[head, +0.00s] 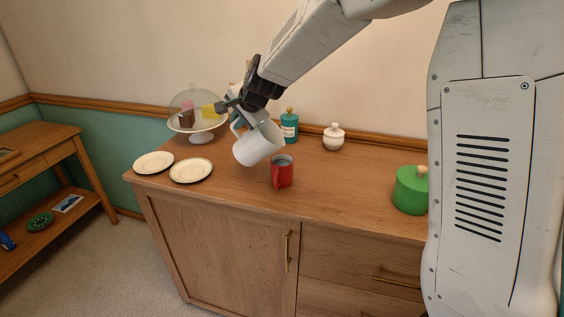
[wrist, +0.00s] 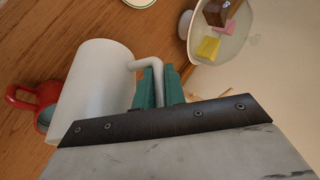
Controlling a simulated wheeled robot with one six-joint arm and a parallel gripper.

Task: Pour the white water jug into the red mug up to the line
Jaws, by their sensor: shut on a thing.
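The white jug (head: 258,143) is held in the air above the sideboard, tilted with its mouth toward the right. It also shows in the wrist view (wrist: 95,82). My gripper (head: 238,118) is shut on the jug's handle; its green fingers show in the wrist view (wrist: 157,88). The red mug (head: 283,174) stands upright on the sideboard, just right of and below the jug's lip. In the wrist view the red mug (wrist: 22,97) is partly hidden behind the jug. I cannot make out a stream, the line or the level inside the mug.
On the sideboard (head: 230,195) are two cream plates (head: 191,170), a cake stand (head: 202,136) with cake pieces, a teal canister (head: 289,126), a white lidded pot (head: 334,137) and a green canister (head: 409,190). The top right of the mug is clear.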

